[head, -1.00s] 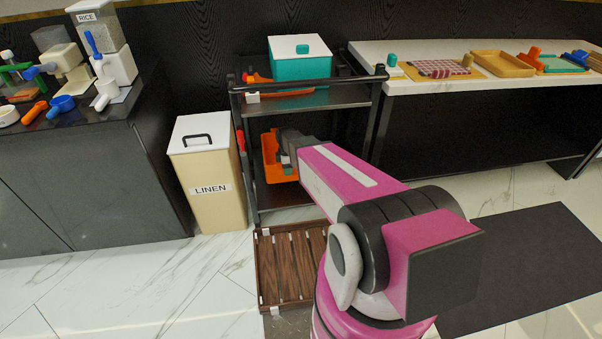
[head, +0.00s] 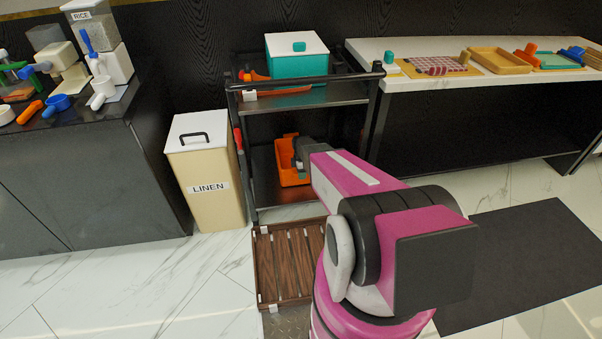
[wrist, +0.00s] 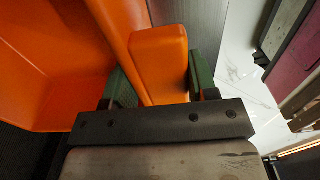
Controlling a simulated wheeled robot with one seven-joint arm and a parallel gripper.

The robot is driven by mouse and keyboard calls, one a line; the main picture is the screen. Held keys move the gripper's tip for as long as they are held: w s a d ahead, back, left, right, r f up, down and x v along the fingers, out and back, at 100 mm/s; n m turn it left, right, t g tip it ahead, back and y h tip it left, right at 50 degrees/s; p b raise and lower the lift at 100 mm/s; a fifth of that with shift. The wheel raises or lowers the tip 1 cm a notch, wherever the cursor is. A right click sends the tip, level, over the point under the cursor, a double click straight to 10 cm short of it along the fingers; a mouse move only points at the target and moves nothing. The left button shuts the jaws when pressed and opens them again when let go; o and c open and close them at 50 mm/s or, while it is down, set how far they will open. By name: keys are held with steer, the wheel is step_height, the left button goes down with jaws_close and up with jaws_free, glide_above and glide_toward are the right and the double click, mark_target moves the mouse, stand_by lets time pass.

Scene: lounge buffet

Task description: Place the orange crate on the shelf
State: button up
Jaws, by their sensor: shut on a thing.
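The orange crate (head: 284,160) is at the lower shelf (head: 262,182) of the dark cart in the head view, partly hidden by my arm. In the wrist view the crate (wrist: 60,60) fills the upper left. My gripper (wrist: 165,80) is shut on an upright orange part of the crate, with a green finger on each side. In the head view my gripper (head: 303,158) is at the crate's right side, its fingers mostly hidden. Whether the crate's base touches the shelf cannot be told.
The cart's upper shelf (head: 340,94) bears a teal box with a white lid (head: 297,68) and an orange item. A linen bin (head: 206,175) stands close left of the cart. A slatted wooden platform (head: 288,262) lies in front. A white-topped table (head: 440,75) is right.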

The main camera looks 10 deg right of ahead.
steer(key=shift+f, duration=0.2)
steer(key=o, duration=1.3)
steer(key=shift+o, duration=0.2)
step_height(320, 180, up, 12)
